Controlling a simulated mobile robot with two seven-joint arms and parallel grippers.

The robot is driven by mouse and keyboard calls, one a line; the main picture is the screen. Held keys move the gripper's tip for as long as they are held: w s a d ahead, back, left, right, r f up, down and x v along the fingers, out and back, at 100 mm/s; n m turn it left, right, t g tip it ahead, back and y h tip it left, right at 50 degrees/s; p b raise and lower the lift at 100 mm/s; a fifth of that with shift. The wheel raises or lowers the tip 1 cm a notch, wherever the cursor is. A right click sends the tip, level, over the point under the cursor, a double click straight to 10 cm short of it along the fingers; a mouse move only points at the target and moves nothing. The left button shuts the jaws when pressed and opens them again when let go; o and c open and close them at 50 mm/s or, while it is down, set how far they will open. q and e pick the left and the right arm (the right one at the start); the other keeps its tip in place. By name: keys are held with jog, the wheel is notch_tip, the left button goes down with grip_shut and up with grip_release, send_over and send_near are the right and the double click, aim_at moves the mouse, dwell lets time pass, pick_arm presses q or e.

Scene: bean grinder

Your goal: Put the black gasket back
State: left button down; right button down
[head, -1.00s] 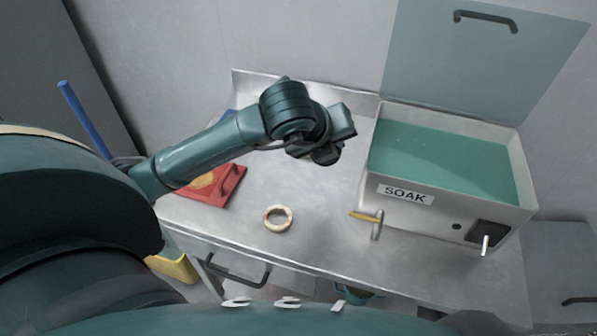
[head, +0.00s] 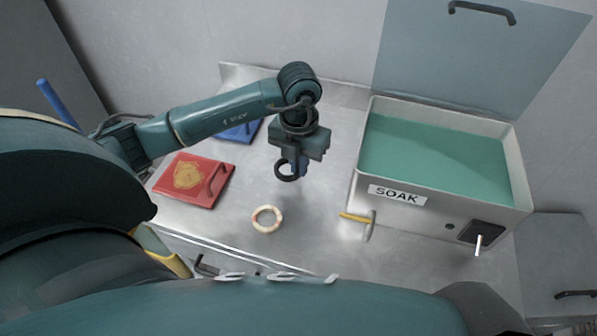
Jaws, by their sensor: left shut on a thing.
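The black gasket (head: 279,176) is a dark ring held in the jaws of my left gripper (head: 297,164). The gripper points down, above the middle of the steel counter (head: 325,225), and the gasket hangs at its fingertips, apart from the counter as far as I can tell. A pale cream ring (head: 256,222) with reddish marks lies flat on the counter, below and slightly left of the gasket in the picture. My right gripper is not in view.
A red board (head: 215,186) with a tan shield-like patch lies left. A blue one (head: 243,134) lies behind it, partly hidden by my arm. The SOAK tank (head: 420,212), with green liquid, stands right. A yellow-handled tool (head: 355,218) is at its front left.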

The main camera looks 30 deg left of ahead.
pick_arm(q)
notch_tip(320, 180, down, 4)
jog(key=shift+r, duration=0.25)
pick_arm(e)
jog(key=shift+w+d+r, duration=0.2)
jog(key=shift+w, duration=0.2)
pick_arm(q)
jog(key=c, duration=1.6)
grip_release()
jog(key=shift+o, duration=0.2)
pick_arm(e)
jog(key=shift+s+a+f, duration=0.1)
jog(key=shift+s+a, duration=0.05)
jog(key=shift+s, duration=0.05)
